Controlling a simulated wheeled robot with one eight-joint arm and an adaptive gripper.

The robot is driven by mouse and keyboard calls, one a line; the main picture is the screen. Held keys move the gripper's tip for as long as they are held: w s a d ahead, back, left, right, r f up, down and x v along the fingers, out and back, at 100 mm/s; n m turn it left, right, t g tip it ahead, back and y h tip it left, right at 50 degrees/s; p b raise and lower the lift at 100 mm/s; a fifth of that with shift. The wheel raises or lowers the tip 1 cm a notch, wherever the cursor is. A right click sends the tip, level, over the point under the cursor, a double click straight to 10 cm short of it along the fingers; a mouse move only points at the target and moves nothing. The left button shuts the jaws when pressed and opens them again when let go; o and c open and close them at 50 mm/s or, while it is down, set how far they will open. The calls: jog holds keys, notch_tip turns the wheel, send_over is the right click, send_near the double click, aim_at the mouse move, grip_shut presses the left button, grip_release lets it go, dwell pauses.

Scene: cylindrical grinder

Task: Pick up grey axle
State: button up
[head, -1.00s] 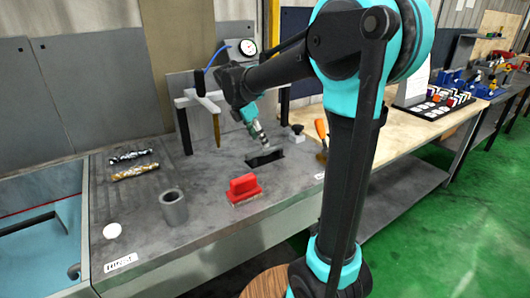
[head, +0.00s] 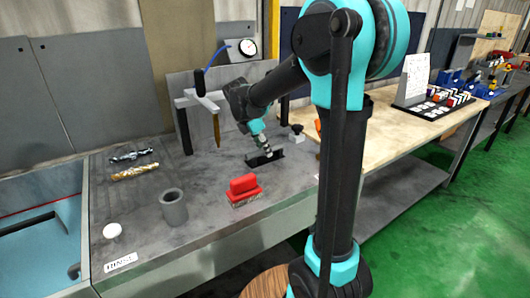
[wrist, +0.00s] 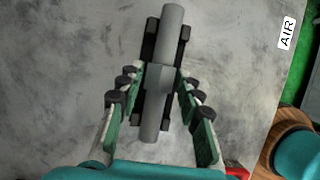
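The grey axle (wrist: 155,75) is a stepped cylinder with a thicker middle collar. It lies in a black cradle (wrist: 183,34) on the dark worktop. In the head view the cradle (head: 278,156) stands right of the red block, and the axle is mostly hidden there by my gripper (head: 264,147). In the wrist view my gripper (wrist: 158,80) is open, with one finger on each side of the axle's middle and lower part. Gaps show between the fingers and the axle. Its exact height above the axle is hard to tell.
A red-topped block (head: 243,187), a grey cup (head: 173,207) and a white ball (head: 112,230) stand nearer the front. Silver (head: 130,156) and brass-coloured (head: 135,172) parts lie at the left. An AIR label (wrist: 287,33) marks the worktop edge.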

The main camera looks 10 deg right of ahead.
grip_shut()
jog(key=shift+r, duration=0.1)
notch_tip(320, 180, up, 20)
dwell(0.7)
jog(key=shift+d, duration=0.1)
